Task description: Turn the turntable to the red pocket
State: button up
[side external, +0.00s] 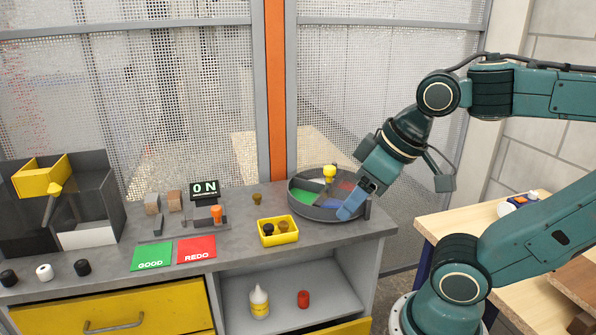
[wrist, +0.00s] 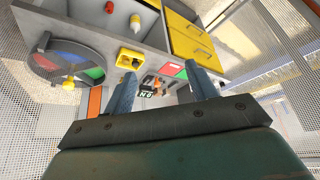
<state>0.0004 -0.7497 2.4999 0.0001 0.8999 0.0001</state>
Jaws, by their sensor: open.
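The turntable (side external: 292,199) is a round grey tray at the right end of the bench, with dividers and coloured pockets. In the side view its red pocket (side external: 345,187) is at the back right, the green pocket (side external: 304,189) at the left and the blue pocket (side external: 326,203) at the front. A yellow knob (side external: 329,171) stands up from it. My gripper (side external: 347,212) overlaps the turntable's front right rim in the side view. In the wrist view my gripper (wrist: 164,90) is open and empty, and the turntable (wrist: 40,62) lies left of both fingers.
A yellow bin (side external: 279,239) with dark pieces stands left of the turntable. Further left are an ON display (side external: 205,188), an orange-topped lever (side external: 216,213), and the green GOOD (side external: 152,256) and red REDO (side external: 197,250) mats. A mesh wall (side external: 360,85) rises behind.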

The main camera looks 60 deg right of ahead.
jog(key=w+d+r+m+g, duration=0.1)
jog(key=w+d+r+m, duration=0.1)
jog(key=w+d+r, duration=0.55)
jog(key=m+g, duration=0.4)
jog(key=g, duration=0.1)
send_over(330, 167)
notch_tip(330, 167, down, 9)
jog(key=shift+a+r, duration=0.1)
jog(key=shift+r, duration=0.1)
notch_tip(330, 167, down, 14)
jog(key=shift+r, duration=0.1)
